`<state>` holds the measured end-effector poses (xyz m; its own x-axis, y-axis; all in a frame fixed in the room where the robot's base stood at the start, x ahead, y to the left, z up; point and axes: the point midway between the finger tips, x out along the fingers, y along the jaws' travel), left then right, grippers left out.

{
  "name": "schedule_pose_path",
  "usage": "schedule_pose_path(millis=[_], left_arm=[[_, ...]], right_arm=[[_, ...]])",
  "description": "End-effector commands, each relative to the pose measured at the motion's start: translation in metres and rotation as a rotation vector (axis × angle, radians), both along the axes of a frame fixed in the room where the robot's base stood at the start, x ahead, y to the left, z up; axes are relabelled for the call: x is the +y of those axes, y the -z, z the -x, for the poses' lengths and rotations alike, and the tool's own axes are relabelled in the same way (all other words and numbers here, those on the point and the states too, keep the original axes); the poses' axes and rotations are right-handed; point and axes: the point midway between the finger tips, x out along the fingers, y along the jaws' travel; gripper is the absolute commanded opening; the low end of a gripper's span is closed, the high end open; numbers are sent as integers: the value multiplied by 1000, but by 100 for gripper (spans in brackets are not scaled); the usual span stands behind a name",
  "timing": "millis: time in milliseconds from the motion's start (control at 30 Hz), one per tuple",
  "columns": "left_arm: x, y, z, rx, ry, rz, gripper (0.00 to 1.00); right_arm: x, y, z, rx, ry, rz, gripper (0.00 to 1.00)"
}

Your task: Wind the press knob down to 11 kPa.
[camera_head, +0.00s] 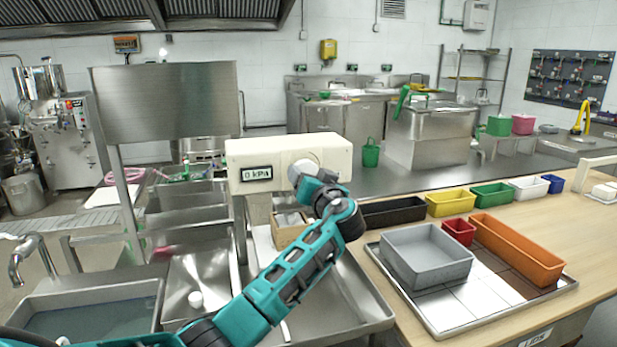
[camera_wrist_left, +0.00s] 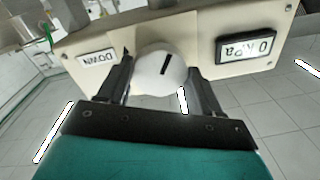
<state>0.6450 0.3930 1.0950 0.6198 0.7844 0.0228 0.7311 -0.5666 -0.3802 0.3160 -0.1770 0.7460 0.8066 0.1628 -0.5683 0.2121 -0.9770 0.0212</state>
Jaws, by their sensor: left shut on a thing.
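The press is a cream box (camera_head: 330,150) above the sink bench, with a small display (camera_head: 257,173) on its front reading 0 kPa. The display also shows upside down in the left wrist view (camera_wrist_left: 247,47). The round white knob (camera_wrist_left: 161,75), with a dark line mark, sits between the fingers of my left gripper (camera_wrist_left: 165,85), which is shut on it. In the head view my left arm covers part of the knob (camera_head: 303,170). A DOWN label (camera_wrist_left: 98,58) is on the panel beside the knob. My right gripper is not in view.
A wooden box (camera_head: 290,232) stands under the press. To the right, a tray (camera_head: 440,325) holds a grey bin (camera_head: 425,255), and coloured bins line the wooden counter. A sink with a tap (camera_head: 30,255) is at the left.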

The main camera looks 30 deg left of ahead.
Motion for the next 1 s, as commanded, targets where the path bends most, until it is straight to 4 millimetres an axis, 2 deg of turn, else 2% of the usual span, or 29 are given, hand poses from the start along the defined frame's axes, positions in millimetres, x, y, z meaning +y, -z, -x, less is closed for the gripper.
schedule_pose_path(millis=[600, 1000], left_arm=[[1, -1, 1, 449, -1, -381, 34], [1, 0, 2, 737, 0, -627, 34]], right_arm=[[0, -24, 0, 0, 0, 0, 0], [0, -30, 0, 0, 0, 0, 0]])
